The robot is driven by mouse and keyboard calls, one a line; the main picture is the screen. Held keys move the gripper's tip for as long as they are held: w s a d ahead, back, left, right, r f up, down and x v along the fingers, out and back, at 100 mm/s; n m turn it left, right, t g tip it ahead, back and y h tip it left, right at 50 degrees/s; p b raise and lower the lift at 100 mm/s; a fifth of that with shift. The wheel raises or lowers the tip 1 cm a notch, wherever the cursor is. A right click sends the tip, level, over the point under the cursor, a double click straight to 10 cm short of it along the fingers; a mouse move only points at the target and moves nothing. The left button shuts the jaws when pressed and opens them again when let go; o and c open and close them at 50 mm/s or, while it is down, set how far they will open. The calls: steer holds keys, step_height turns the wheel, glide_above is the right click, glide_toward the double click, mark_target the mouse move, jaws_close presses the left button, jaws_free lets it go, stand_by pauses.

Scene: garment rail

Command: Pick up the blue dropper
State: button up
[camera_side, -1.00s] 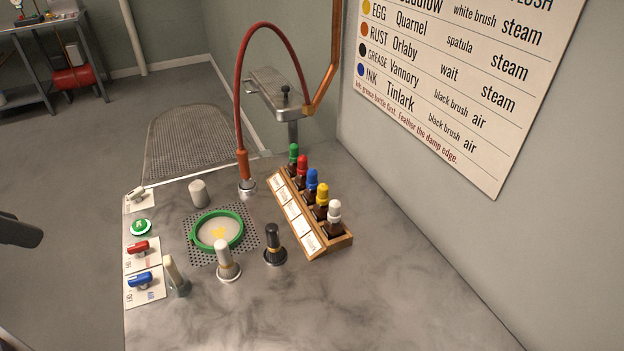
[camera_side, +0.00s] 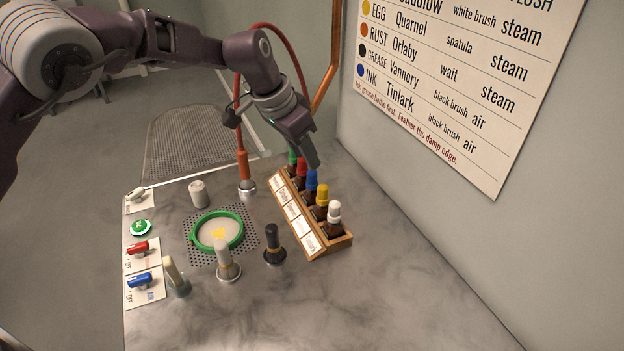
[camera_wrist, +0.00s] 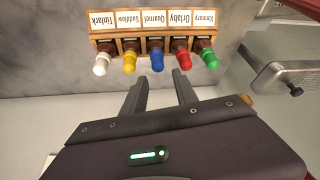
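The blue dropper (camera_side: 312,179) tops a bottle in the middle slot of the wooden rack, between the red and yellow ones. It also shows in the wrist view (camera_wrist: 157,62), just beyond my fingertips. My gripper (camera_side: 312,160) is above the rack, close over the blue and red droppers in the side view. In the wrist view my gripper (camera_wrist: 159,78) has its two fingers spread apart with nothing between them. The blue dropper lines up with the gap between the fingers.
The wooden rack (camera_side: 322,247) also holds green, red (camera_side: 301,167), yellow (camera_side: 322,193) and white (camera_side: 334,210) droppers. A red hose (camera_side: 238,110) rises behind it. Black (camera_side: 273,240) and white (camera_side: 223,252) handled tools stand left of the rack. The wall is at the right.

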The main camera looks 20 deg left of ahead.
mark_target(312, 173)
steer(key=x, duration=0.6)
steer(key=shift+s+f, duration=0.2)
steer(key=shift+f, duration=0.3)
jaws_close()
steer(key=shift+r, duration=0.1)
step_height(312, 173, up, 10)
steer(key=shift+f, duration=0.1)
